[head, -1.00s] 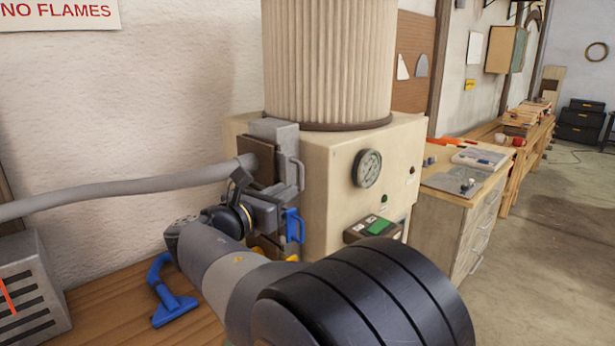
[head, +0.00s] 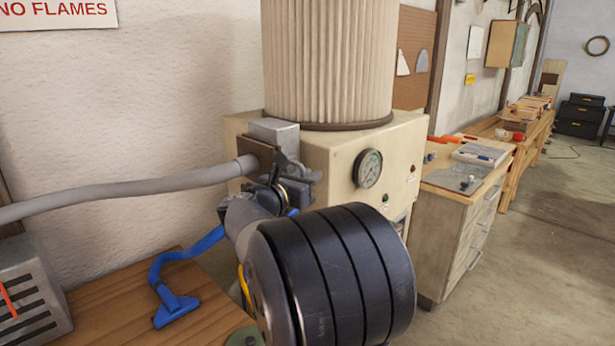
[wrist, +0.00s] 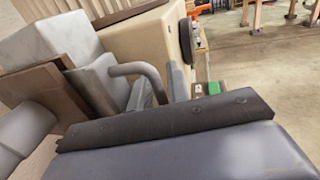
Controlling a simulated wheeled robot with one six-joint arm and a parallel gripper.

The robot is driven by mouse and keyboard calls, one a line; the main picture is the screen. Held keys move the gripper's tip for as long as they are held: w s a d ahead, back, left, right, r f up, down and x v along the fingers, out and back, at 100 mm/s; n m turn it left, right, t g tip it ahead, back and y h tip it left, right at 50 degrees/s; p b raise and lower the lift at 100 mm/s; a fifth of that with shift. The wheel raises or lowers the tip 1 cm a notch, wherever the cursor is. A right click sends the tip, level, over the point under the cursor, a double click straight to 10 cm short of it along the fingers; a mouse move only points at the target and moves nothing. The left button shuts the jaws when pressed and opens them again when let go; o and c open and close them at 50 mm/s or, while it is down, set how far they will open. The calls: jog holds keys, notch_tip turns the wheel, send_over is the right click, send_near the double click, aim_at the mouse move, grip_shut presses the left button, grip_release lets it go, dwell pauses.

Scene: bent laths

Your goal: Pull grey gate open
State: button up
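The grey gate (wrist: 92,92) is a flat upright plate at the left in the wrist view, beside a brown plate and a pale grey block. Its handle (wrist: 146,72) is a curved grey bar standing out from the plate. My gripper (wrist: 160,93) is at this handle, with one finger on each side of the bar. Whether the fingers press on it cannot be told. In the head view my gripper (head: 295,170) is in front of the gate, hiding most of it and the handle.
A grey hose (head: 120,190) runs left from the cream machine (head: 330,165), which carries a round gauge (head: 368,168). A blue hose with a nozzle (head: 175,308) lies on the wooden bench (head: 110,310) below. A drawer cabinet (head: 455,230) stands right; open floor lies beyond.

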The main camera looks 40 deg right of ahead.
grip_shut()
jog(key=s+b, duration=0.1)
jog(key=s, duration=0.5)
jog(key=shift+s+d, duration=0.3)
jog(key=shift+s, duration=0.1)
jog(key=shift+o, duration=0.3)
grip_release()
jog(key=shift+a, duration=0.1)
jog(key=b+v, duration=0.2)
jog(key=v, duration=0.8)
jog(key=shift+a, duration=0.35)
